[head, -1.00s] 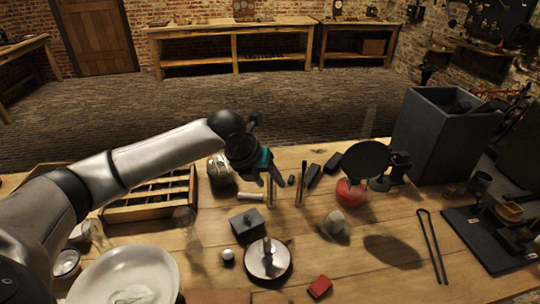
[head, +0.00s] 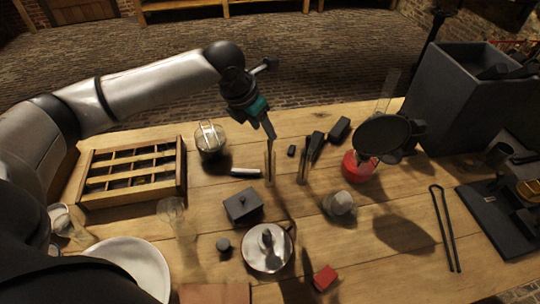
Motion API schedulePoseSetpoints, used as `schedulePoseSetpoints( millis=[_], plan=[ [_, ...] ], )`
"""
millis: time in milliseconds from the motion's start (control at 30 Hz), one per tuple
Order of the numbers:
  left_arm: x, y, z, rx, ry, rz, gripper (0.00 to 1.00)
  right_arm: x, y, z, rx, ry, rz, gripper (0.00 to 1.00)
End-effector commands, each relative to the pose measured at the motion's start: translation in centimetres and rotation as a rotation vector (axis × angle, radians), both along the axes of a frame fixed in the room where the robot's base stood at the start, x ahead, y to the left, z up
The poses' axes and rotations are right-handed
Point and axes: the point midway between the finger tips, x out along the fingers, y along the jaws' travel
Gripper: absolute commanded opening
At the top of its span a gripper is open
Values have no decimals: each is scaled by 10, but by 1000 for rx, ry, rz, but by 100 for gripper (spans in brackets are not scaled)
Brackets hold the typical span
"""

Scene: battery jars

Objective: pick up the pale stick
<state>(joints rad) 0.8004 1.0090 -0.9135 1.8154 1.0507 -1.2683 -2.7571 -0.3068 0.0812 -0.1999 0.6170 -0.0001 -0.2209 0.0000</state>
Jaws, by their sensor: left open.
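The pale stick (head: 245,173) is a short white rod lying flat on the wooden table, left of the middle in the head view. My left gripper (head: 270,131) hangs above and beyond it, a little to its right, with its fingers pointing down. The gripper is open, seen nearly edge-on, and nothing shows in it. It is apart from the pale stick. My right gripper is not in view.
A dark grey lidded box (head: 243,206) stands just in front of the pale stick. A glass jar (head: 211,140) and a compartmented wooden tray (head: 132,172) are to the left. A red round object (head: 358,168) is further right.

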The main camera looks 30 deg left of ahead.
Motion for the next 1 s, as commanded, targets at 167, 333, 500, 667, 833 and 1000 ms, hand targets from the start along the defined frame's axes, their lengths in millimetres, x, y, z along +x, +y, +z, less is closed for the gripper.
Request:
schedulePoseSetpoints(
  millis=[167,333,500,667,833,1000],
  plan=[
    [8,-2,-19,0,0,0,54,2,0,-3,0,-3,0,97],
    [11,-4,-31,0,2,1,54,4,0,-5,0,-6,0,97],
    [18,-8,-56,0,1,1,54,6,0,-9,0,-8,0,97],
    [24,-9,-69,1,0,1,54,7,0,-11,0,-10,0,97],
    [25,-9,-70,1,-1,0,54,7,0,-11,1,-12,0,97],
    [25,-9,-70,1,-1,0,44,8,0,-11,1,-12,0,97]
  ],
)
